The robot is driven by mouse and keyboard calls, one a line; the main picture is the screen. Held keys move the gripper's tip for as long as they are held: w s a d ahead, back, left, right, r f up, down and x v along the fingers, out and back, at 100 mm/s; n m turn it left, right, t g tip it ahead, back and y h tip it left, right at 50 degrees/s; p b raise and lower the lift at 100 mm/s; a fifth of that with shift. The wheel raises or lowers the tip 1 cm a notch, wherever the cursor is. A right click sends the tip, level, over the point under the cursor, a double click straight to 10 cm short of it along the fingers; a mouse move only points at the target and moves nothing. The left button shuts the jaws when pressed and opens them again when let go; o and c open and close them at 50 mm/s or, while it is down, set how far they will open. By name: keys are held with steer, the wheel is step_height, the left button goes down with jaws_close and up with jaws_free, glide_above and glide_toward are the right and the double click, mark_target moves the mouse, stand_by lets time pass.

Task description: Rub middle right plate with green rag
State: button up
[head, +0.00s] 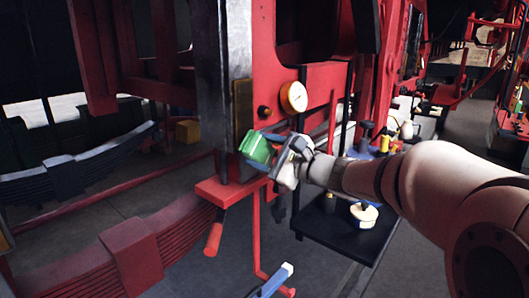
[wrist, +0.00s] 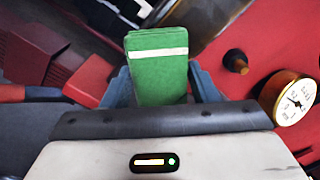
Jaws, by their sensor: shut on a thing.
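My gripper (head: 268,154) is shut on a folded green rag (head: 256,147), which sticks out ahead of the jaws. In the wrist view the rag (wrist: 158,75) has a white stripe and stands between the two blue-grey fingers (wrist: 164,88). A dark brass-coloured plate (head: 243,103) is on the front of the upright steel column. In the head view the rag overlaps the lower end of this plate, which is hidden behind it. I cannot tell whether the rag touches the plate.
A round gauge (head: 293,97) and a dark knob (head: 264,112) are on the red frame right of the column. A red bracket (head: 228,190) with a handle juts out below the rag. A black tray table (head: 345,238) stands lower right. Leaf springs (head: 75,175) lie left.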

mark_target(257, 133)
steer(key=shift+b+x, duration=0.35)
steer(key=shift+x, duration=0.6)
steer(key=shift+d+r+p, duration=0.1)
steer(key=shift+r+p, duration=0.85)
steer(key=shift+r, duration=1.05)
steer(key=shift+r+p, duration=3)
steer(key=shift+r, duration=2.9)
steer(key=shift+f, duration=0.1)
steer(key=shift+f+b, duration=0.1)
steer(key=shift+b, duration=0.4)
step_height(257, 133, down, 16)
steer(key=b, duration=1.7)
steer(key=shift+r, duration=0.3)
